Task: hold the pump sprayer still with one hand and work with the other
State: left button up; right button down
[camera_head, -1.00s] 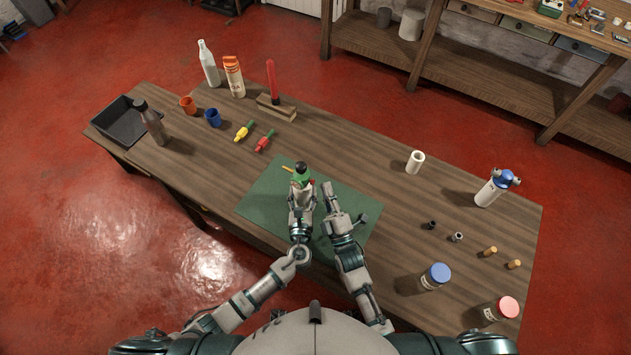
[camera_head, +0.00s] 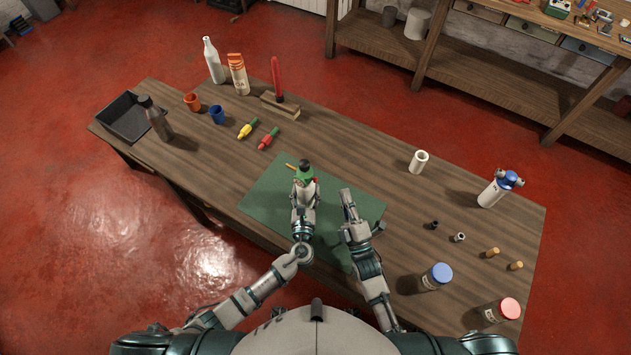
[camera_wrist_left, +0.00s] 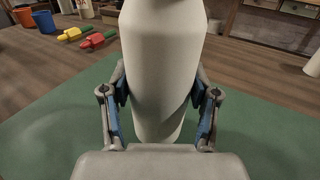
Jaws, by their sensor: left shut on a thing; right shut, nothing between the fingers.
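The pump sprayer (camera_head: 305,173) stands upright on the green mat (camera_head: 262,205), with a green collar, a black top and a yellow nozzle pointing left. My left gripper (camera_head: 303,193) is shut on its body from the near side. In the left wrist view the sprayer's pale body (camera_wrist_left: 160,70) fills the middle, with a finger on each side, and its top is out of frame. My right gripper (camera_head: 347,198) is shut and empty, above the mat to the right of the sprayer and apart from it.
Yellow (camera_head: 248,129) and red (camera_head: 268,139) tools lie beyond the mat, near blue (camera_head: 217,115) and orange (camera_head: 192,102) cups. A white tube (camera_head: 418,162), a blue-topped canister (camera_head: 500,188) and lidded jars (camera_head: 436,277) stand to the right. The table between mat and tube is clear.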

pick_arm(q)
jog(key=o, duration=1.6)
jog(key=shift+c, duration=0.2)
